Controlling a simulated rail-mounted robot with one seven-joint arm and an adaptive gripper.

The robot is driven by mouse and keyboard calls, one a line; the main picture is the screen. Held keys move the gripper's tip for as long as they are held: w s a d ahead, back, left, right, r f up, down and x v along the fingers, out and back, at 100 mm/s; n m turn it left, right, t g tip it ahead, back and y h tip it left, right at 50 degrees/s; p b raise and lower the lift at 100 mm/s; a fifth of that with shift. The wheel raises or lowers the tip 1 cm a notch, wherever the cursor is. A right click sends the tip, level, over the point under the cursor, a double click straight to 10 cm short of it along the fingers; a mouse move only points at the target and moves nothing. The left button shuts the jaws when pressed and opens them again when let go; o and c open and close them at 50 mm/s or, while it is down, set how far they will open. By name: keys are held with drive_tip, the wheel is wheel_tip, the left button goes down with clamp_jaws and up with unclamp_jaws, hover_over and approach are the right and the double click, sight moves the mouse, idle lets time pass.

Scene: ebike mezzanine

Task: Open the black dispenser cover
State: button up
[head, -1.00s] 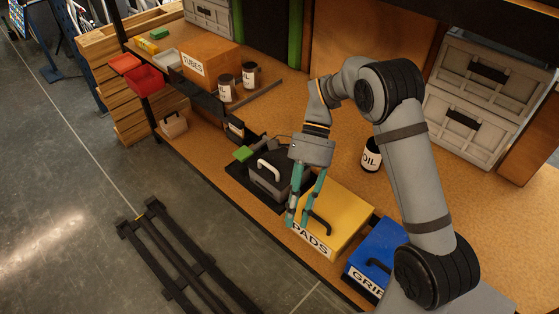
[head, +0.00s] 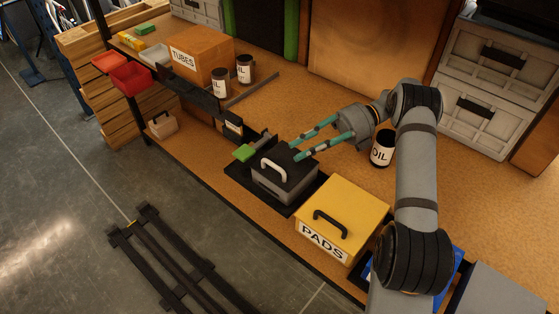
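The black dispenser cover (head: 297,174) tops a grey box (head: 272,186) on a black tray (head: 240,172) near the bench's front edge. A white arched handle (head: 272,166) stands on the cover's front side. The cover looks closed. My gripper (head: 294,149) comes in from the right with two teal fingers spread apart. Its fingertips are at or just above the cover's back part, behind the handle. Nothing shows between the fingers. I cannot tell whether they touch the cover.
A yellow PADS box (head: 350,212) with a black handle stands right of the dispenser. A green item (head: 244,152) is at its left. Oil cans, one (head: 382,149) near my wrist, stand behind. The bench behind the dispenser is largely clear.

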sight(279, 162)
drive_tip(key=x, duration=0.7)
drive_tip(key=shift+p, duration=0.3)
drive_tip(key=shift+c, duration=0.9)
drive_tip(key=c, duration=0.4)
clamp_jaws()
